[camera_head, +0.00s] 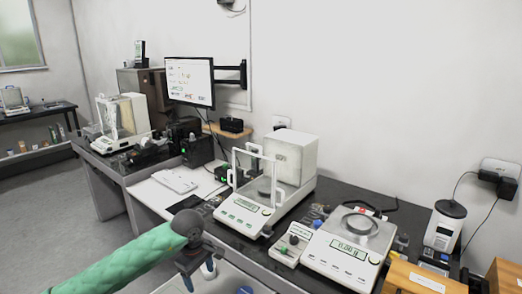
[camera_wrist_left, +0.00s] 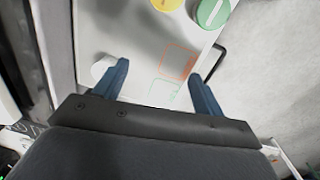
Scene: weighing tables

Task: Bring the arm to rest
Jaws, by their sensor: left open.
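My left arm (camera_head: 125,264), in a green sleeve, comes in from the left in the head view. Its left gripper (camera_head: 198,276) points down over the front of the bench, above a white board (camera_head: 227,272). In the left wrist view the two blue fingers of the gripper (camera_wrist_left: 161,84) are spread apart with nothing between them. Beyond them lies the white board (camera_wrist_left: 135,42) with orange and green outlined squares. A green round piece (camera_wrist_left: 212,13) and a yellow one (camera_wrist_left: 166,4) are at its far edge. A white round piece (camera_wrist_left: 102,68) is beside the left-hand finger. My right gripper is not in view.
A balance with a draft shield (camera_head: 243,215) stands behind the gripper, and an open-pan balance (camera_head: 345,252) to its right. A small control box (camera_head: 291,244) sits between them. A monitor (camera_head: 189,82) is at the back. Wooden blocks (camera_head: 420,280) are at the right; floor (camera_head: 45,220) is clear at left.

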